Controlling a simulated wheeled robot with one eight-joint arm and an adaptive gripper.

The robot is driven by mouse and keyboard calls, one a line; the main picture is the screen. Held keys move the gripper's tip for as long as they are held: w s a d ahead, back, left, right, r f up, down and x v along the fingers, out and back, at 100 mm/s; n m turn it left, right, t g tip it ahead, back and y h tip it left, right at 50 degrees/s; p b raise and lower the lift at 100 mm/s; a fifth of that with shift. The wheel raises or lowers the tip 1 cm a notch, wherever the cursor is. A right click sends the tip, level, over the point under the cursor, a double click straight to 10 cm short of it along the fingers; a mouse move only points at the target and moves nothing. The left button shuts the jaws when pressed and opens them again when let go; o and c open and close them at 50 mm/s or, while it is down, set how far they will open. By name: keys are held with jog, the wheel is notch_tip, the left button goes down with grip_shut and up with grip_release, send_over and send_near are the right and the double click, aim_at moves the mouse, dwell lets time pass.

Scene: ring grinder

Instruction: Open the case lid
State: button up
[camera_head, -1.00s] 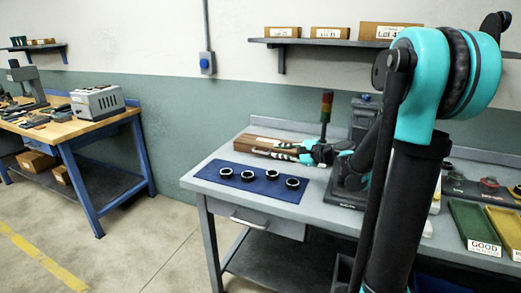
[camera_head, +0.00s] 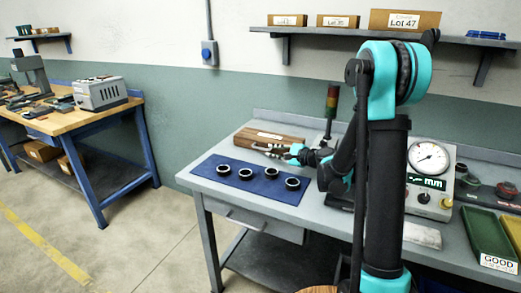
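A long brown wooden case (camera_head: 285,138) with a pale label lies at the back left of the grey workbench. Its lid looks shut. My gripper (camera_head: 262,149) is at the front side of the case, low over the bench, with its fingers pointing left. The fingers overlap the case's front lower edge in this view. Whether they touch it, and how far apart they are, is too small to tell.
A blue mat (camera_head: 252,189) with several dark rings lies in front of the case. A signal light (camera_head: 331,103) stands behind my arm. A dial gauge (camera_head: 429,158) and a green tray (camera_head: 487,240) are on the right. A shelf (camera_head: 350,35) hangs above.

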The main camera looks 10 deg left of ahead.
aim_at(263, 149)
jog(key=x, duration=0.8)
grip_shut()
jog(key=shift+s, duration=0.1)
